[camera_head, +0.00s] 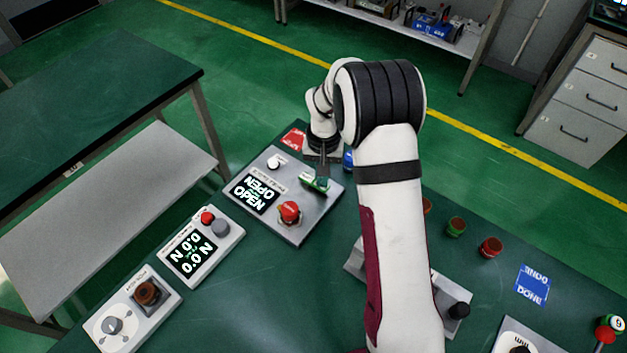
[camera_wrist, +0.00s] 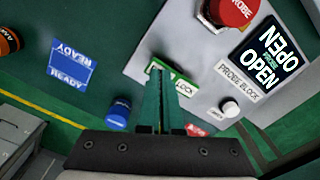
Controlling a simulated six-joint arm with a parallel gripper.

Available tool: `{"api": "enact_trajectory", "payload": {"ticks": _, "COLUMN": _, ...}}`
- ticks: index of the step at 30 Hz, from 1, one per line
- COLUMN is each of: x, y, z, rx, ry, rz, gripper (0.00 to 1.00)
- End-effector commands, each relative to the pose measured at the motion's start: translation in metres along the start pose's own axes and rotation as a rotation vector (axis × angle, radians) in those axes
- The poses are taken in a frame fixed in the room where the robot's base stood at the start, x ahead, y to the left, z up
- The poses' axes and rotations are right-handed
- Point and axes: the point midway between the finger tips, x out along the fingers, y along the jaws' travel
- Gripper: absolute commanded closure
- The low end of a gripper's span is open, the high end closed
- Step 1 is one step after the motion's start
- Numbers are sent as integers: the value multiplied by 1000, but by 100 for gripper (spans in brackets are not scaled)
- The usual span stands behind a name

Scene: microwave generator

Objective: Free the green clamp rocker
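The green clamp rocker (camera_head: 310,186) sits on the grey probe block panel (camera_head: 268,222), between the panel's screen and its far right corner. In the wrist view the rocker (camera_wrist: 183,90) shows a white label, partly hidden by my fingers. My gripper (camera_head: 322,174) points down at the rocker. The panel's screen (camera_head: 254,194) reads OPEN.
On the panel stand a red knob (camera_head: 289,211) and a white knob (camera_head: 273,163). A blue cap (camera_wrist: 118,112) lies close beside my fingers. A blue READY card (camera_wrist: 71,62) lies off the panel. Two more control boxes, including a force readout (camera_head: 201,247), stand at left.

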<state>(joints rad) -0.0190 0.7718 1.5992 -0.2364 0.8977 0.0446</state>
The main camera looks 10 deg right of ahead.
Motion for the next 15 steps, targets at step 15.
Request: {"api": "enact_trajectory", "payload": {"ticks": 15, "x": -10, "y": 0, "z": 0, "rx": 0, "ry": 2, "rz": 0, "gripper": 100}}
